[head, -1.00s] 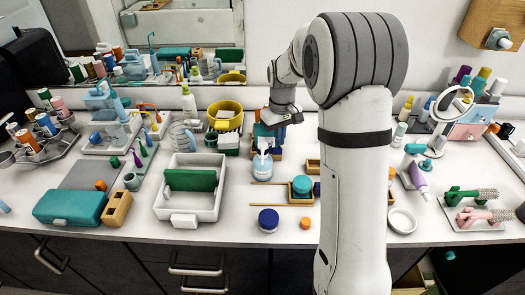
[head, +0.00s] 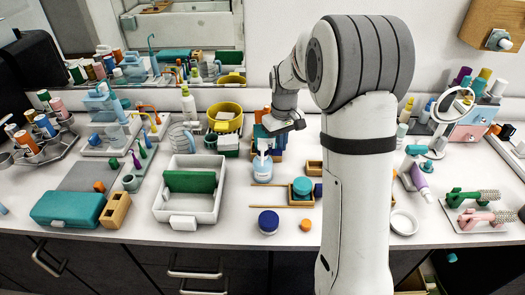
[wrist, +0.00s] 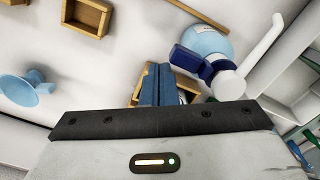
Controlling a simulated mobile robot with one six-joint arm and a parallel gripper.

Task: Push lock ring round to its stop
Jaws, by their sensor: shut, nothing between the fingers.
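A pump bottle (head: 263,170) with a light blue body and white pump head stands upright on the counter, left of my arm. In the wrist view its body (wrist: 207,38) is at the upper right. A dark blue lock ring (wrist: 192,62) with a projecting part sits around its neck, under the white pump spout (wrist: 262,48). My gripper (wrist: 157,70) is shut and empty, its blue-grey fingers just left of the ring's projecting part. I cannot tell whether they touch. In the head view my gripper (head: 277,127) is above and behind the bottle; its fingertips are unclear.
A wooden tray with a teal jar (head: 302,187) stands right of the bottle, and a dark blue jar (head: 268,221) in front. A white tray (head: 184,220) is to the left. A yellow bin (head: 224,110) is behind left. Counter between the bottle and white tray is clear.

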